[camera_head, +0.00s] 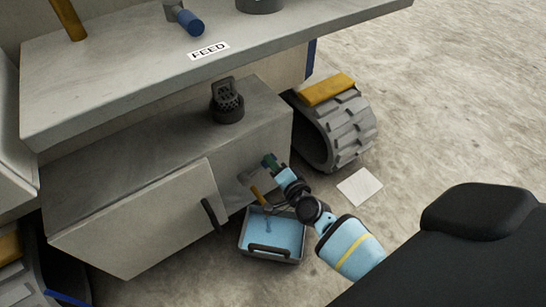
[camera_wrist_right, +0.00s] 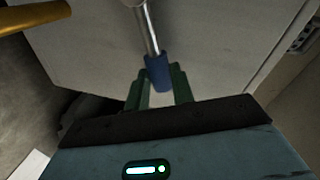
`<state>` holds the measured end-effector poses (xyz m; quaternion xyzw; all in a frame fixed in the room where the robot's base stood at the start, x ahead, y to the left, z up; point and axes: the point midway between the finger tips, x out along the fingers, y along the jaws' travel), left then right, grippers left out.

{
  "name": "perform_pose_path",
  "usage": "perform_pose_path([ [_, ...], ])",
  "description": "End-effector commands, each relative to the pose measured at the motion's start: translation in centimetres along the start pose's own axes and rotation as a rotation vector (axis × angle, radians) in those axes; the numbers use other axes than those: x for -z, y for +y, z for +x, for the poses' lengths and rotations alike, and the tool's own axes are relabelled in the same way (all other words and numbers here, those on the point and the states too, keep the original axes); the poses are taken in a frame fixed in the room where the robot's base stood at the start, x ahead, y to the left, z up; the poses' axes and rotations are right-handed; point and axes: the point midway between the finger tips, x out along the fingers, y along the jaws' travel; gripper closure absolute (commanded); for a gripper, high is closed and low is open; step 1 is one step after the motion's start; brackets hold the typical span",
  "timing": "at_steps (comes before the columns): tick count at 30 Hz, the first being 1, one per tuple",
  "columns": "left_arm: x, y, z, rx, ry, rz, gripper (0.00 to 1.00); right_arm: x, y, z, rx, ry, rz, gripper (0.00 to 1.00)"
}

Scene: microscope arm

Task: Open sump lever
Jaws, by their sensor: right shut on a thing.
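The sump lever is a metal rod with a blue grip (camera_wrist_right: 158,70) in the right wrist view. It runs up from the grip toward a pale grey panel. My right gripper (camera_wrist_right: 163,88) has its green fingers on either side of the blue grip and is shut on it. In the head view my right gripper (camera_head: 271,163) is at the front of the grey cabinet (camera_head: 265,125), and the lever is mostly hidden there. My left gripper is not in view.
A yellow spout (camera_head: 257,195) is below my right gripper, above a grey tray (camera_head: 244,240) with blue liquid. A black door handle (camera_head: 212,215) is to the left. A tracked wheel (camera_head: 345,130) and a white sheet (camera_head: 360,187) are to the right. The FEED shelf (camera_head: 120,85) overhangs.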

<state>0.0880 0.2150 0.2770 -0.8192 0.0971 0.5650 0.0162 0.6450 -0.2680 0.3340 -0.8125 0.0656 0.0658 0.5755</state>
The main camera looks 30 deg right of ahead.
Motion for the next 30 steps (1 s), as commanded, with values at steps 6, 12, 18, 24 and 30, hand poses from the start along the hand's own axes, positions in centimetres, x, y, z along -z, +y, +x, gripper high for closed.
perform_pose_path([
  [6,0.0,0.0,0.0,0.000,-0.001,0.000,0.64,-0.1,0.2,-0.1,-0.005,-0.004,0.004,0.67],
  [12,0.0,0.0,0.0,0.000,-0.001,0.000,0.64,-0.1,0.1,0.0,-0.003,-0.002,0.002,0.54],
  [18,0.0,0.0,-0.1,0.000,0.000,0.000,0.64,-0.1,0.1,-0.2,-0.002,-0.002,0.001,0.54],
  [24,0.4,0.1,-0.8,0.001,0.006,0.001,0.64,0.0,0.0,-2.4,-0.003,-0.002,0.000,0.54],
  [30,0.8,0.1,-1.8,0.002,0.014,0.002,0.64,0.0,-0.1,-5.6,-0.003,-0.003,-0.001,0.54],
])
